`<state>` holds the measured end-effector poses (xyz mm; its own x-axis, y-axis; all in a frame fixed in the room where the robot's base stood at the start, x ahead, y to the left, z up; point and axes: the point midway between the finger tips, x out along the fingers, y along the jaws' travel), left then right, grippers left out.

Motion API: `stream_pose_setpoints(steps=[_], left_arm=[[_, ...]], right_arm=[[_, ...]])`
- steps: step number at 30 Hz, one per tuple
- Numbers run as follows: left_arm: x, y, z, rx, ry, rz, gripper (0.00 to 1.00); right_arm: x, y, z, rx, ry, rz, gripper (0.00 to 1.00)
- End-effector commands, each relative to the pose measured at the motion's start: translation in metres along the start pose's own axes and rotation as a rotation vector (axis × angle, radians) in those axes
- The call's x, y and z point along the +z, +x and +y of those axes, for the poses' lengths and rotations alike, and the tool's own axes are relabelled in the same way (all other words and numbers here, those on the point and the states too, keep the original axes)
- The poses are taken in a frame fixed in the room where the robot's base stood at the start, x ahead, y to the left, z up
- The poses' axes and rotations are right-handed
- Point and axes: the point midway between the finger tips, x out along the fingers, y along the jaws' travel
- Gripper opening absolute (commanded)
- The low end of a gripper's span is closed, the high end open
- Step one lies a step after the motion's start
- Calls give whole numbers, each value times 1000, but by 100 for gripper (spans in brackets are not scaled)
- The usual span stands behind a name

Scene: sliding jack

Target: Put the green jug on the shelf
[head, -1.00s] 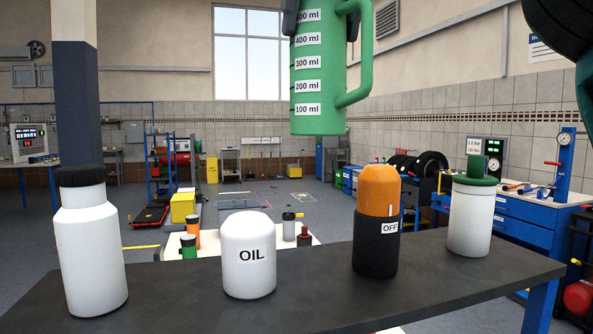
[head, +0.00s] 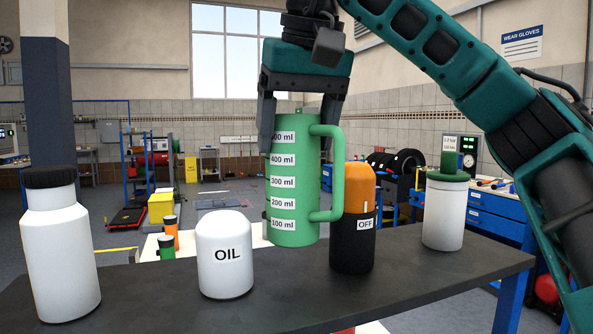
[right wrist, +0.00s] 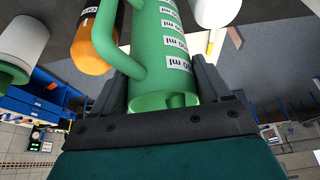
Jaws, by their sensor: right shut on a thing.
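The green jug (head: 296,185), with white ml labels and a side handle, hangs upright in my right gripper (head: 300,145), whose fingers are shut on its upper body from both sides. In the head view the jug's bottom shows between the white OIL bottle and the OFF can, and its handle overlaps the can. Whether its base touches the shelf cannot be told. The dark grey shelf (head: 425,270) runs across the front. In the right wrist view the jug (right wrist: 160,95) lies between both fingers, its open top towards the camera. My left gripper is not in view.
On the shelf stand a white bottle with black cap (head: 60,245), the OIL bottle (head: 225,255), the orange-and-black OFF can (head: 353,235) and a white container with green top (head: 444,210). The gap between OIL bottle and can is narrow.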

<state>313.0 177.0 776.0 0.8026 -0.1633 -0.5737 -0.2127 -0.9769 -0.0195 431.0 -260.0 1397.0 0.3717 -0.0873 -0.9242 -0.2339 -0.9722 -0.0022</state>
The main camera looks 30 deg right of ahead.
Motion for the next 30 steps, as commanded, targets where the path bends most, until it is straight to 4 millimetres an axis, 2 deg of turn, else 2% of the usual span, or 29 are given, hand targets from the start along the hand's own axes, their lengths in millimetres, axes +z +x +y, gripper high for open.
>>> stream_pose_setpoints(steps=[1, 8, 15, 28, 29, 30], left_arm=[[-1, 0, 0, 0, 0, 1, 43], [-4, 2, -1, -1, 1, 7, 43], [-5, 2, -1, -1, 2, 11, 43], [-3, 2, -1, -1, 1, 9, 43], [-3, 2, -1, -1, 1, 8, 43], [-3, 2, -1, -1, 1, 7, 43]], right_arm=[[3, 8, 0, 0, -3, -3, 26], [8, 21, 0, 0, -2, -1, 26], [19, 46, 0, 0, -3, -3, 26], [21, 52, 0, 0, -1, 0, 26], [22, 52, 0, 0, -1, 0, 77], [21, 52, 0, 0, -1, 0, 81]])
